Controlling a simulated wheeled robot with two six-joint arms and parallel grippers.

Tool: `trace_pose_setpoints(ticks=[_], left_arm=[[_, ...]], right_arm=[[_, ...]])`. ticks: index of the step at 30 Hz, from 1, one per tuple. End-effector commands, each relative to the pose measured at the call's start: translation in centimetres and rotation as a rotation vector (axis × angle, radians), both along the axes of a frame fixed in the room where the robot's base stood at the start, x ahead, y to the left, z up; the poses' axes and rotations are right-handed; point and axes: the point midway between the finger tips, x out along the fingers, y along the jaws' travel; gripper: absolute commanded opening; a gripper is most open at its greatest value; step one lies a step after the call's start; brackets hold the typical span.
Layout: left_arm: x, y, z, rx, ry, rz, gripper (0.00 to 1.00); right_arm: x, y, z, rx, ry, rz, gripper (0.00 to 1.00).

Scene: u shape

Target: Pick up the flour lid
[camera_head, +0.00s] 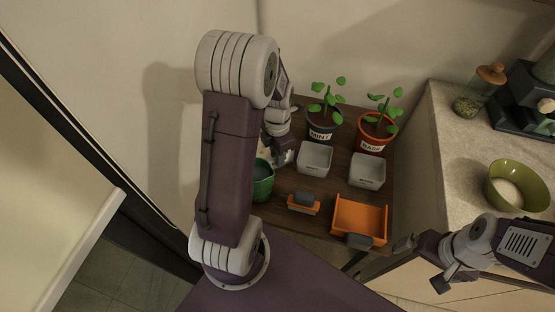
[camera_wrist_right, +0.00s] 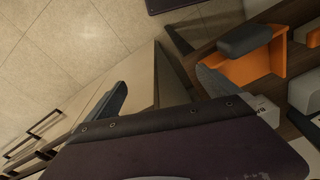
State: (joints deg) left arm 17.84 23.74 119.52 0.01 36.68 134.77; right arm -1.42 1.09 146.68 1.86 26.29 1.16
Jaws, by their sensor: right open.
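I cannot make out a thing that is surely the flour lid in either view. A glass jar (camera_head: 467,104) with green contents and a brown lid (camera_head: 492,73) stands at the back of the right counter. My left gripper (camera_head: 281,157) points down beside a green pot (camera_head: 263,182) on the wooden table; its fingers are too small to read. My right gripper (camera_head: 421,264) is open and empty in front of the right counter. Its two spread fingers also show in the right wrist view (camera_wrist_right: 160,90), with cabinet fronts and floor beyond them.
The wooden table (camera_head: 287,211) holds a mint plant (camera_head: 321,128), a basil plant (camera_head: 376,133), two white containers (camera_head: 315,158), an orange tray (camera_head: 358,217) and a small orange-and-grey tool (camera_head: 304,203). A green bowl (camera_head: 517,187) with pale contents stands on the right counter (camera_head: 446,150).

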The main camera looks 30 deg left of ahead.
Motion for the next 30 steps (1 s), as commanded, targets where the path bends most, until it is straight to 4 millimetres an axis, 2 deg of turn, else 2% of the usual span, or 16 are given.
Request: trace_pose_setpoints(ticks=[1, 3, 6, 10, 15, 16, 20, 21, 30], left_arm=[[0.2, 0.1, 2.0, 0.002, -0.007, 0.0, 0.24], [0.1, 0.0, 3.8, 0.002, -0.005, 0.0, 0.24], [0.1, 0.0, 6.0, 0.001, -0.004, 0.0, 0.24], [0.1, 0.0, 8.0, 0.001, -0.003, 0.0, 0.24], [0.0, 0.0, 8.8, 0.0, -0.001, 0.0, 0.24], [0.0, 0.0, 8.8, 0.0, 0.0, 0.0, 0.24], [0.0, 0.0, 8.7, 0.0, 0.0, 0.0, 0.24], [0.0, 0.0, 8.7, 0.0, 0.0, 0.0, 0.24], [0.0, -0.2, 8.7, 0.0, 0.0, -0.014, 0.24]], right_arm=[[0.0, 0.0, 0.8, 0.0, 0.0, 0.0, 1.0], [0.0, 0.0, 1.2, 0.0, 0.0, 0.0, 1.0], [0.0, 0.0, 1.7, 0.0, 0.0, 0.0, 1.0], [0.0, 0.0, 2.1, 0.0, 0.0, 0.0, 1.0], [0.0, 0.0, 2.2, 0.0, 0.0, 0.0, 1.0], [0.0, 0.0, 2.2, 0.0, 0.0, 0.0, 0.94], [0.0, 0.0, 2.1, 0.0, 0.0, 0.0, 0.58], [0.0, 0.0, 2.1, 0.0, 0.0, 0.0, 0.55], [0.0, 0.0, 2.1, 0.0, 0.0, 0.0, 0.55]])
